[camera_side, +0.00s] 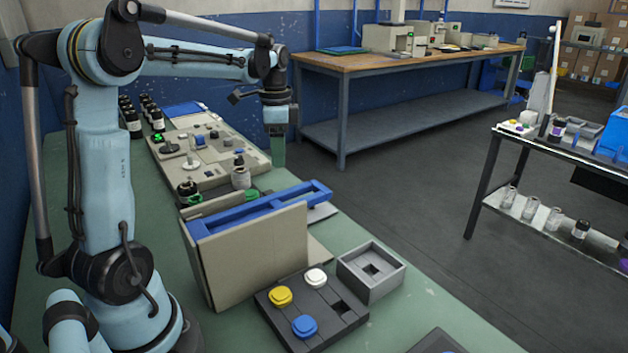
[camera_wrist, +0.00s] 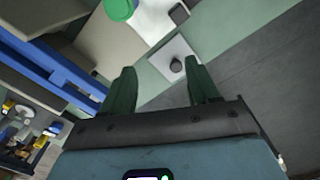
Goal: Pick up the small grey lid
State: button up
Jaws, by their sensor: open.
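A small dark grey round piece (camera_wrist: 176,65), which looks like the grey lid, sits on a pale square plate (camera_wrist: 160,75) in the wrist view. I cannot make it out in the side view. My gripper (camera_wrist: 160,68) is open and empty, its two green fingers pointing down. In the wrist view the grey piece appears between the fingertips, nearer the right one. In the side view my gripper (camera_side: 278,152) hangs above the far part of the green bench, clear of the surface.
A beige box-like panel with a blue frame (camera_side: 265,207) stands upright in front of my gripper. A green round cap (camera_wrist: 118,9) is close by. A dark tray (camera_side: 312,308) with yellow, white and blue pieces and a grey open box (camera_side: 372,270) lie at the near side.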

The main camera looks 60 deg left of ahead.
jog(key=w+d+f+m, duration=0.1)
jog(key=w+f+m, duration=0.15)
jog(key=w, duration=0.45)
jog(key=f, duration=0.6)
jog(key=shift+w+d, duration=0.2)
jog(key=shift+w+d+f, duration=0.1)
jog(key=shift+d+f, duration=0.05)
jog(key=shift+f, duration=1.25)
jog(key=shift+w+d+f, duration=0.1)
jog(key=shift+f, duration=1.25)
